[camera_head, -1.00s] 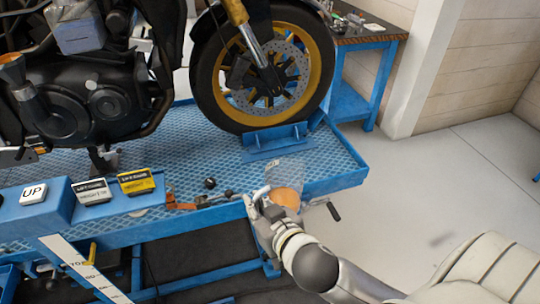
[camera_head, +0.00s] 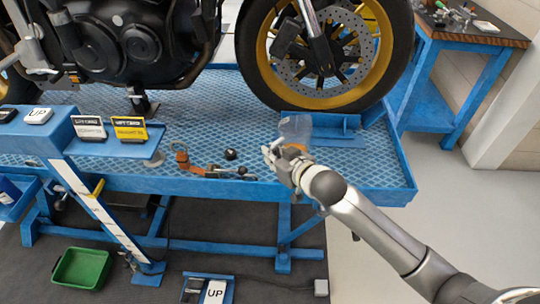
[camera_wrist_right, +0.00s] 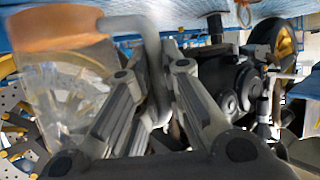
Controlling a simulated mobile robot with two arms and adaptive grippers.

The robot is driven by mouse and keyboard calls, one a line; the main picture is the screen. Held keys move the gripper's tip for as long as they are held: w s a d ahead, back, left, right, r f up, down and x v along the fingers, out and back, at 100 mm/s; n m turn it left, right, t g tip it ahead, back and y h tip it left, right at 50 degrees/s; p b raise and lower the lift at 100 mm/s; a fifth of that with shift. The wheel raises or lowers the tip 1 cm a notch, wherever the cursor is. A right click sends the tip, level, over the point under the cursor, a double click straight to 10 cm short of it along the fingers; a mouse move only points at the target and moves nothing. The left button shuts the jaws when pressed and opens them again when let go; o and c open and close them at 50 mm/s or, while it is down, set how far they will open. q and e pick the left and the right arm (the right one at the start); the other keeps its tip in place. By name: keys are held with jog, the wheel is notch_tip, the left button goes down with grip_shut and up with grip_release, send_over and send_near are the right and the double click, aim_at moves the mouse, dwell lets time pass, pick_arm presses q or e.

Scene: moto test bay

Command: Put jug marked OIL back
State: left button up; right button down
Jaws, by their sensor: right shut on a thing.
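The jug (camera_head: 296,128) is clear with orange liquid in its lower part. Its OIL marking cannot be read in either view. My right gripper (camera_head: 274,154) is shut on the jug's handle and holds it over the front part of the blue lift platform (camera_head: 365,165), below the front wheel. In the right wrist view the jug (camera_wrist_right: 75,85) fills the left side, blurred, with its handle between the fingers (camera_wrist_right: 165,60). Whether its base touches anything cannot be told. My left gripper is not in view.
A motorcycle (camera_head: 120,40) stands on the platform. Small tools (camera_head: 228,172) lie left of the jug, near label signs (camera_head: 129,130). A green bin (camera_head: 82,268) is on the dark floor. A blue workbench (camera_head: 470,40) stands at back right. The right floor is clear.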

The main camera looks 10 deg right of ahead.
pick_arm(q)
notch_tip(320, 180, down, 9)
jog(key=b, duration=0.8)
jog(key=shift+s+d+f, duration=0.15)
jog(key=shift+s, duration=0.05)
pick_arm(e)
jog(key=shift+y, duration=0.4)
jog(key=shift+w+d+f, duration=0.1)
jog(key=shift+w+f, duration=0.65)
jog(key=shift+f, duration=0.7)
jog(key=shift+w+f, duration=0.8)
jog(key=shift+f, duration=0.7)
jog(key=shift+w+d+f, duration=0.1)
jog(key=shift+w+f, duration=0.65)
jog(key=shift+f, duration=0.7)
pick_arm(q)
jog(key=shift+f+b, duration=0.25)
jog(key=shift+b, duration=0.25)
pick_arm(e)
jog(key=shift+f, duration=0.6)
jog(key=c, duration=1.5)
grip_release()
jog(key=shift+o, duration=0.2)
jog(key=shift+s+f, duration=0.1)
